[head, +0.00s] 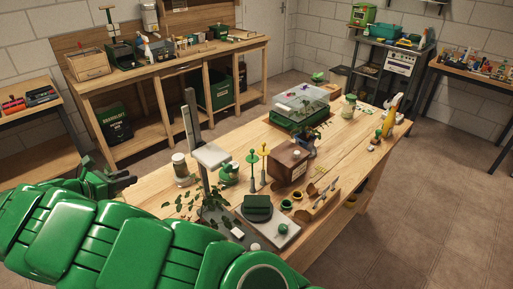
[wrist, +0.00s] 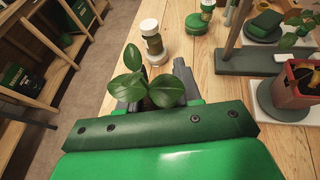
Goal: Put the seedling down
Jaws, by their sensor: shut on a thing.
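My gripper (wrist: 152,95) is shut on a seedling (wrist: 133,87) with several broad green leaves. The leaves stand up between the dark fingers, and the lower part of the seedling is hidden by the gripper. In the wrist view it is over or close to the left edge of the wooden workbench (wrist: 105,103); I cannot tell its height above the top. In the head view my gripper (head: 125,179) is at the left end of the bench, and the held seedling cannot be made out clearly.
A white-lidded jar (wrist: 151,42) stands just beyond my gripper, with a green-based item (wrist: 196,25) to its right. A potted plant in a reddish pot (wrist: 293,88) and an upright post (head: 190,125) stand further right.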

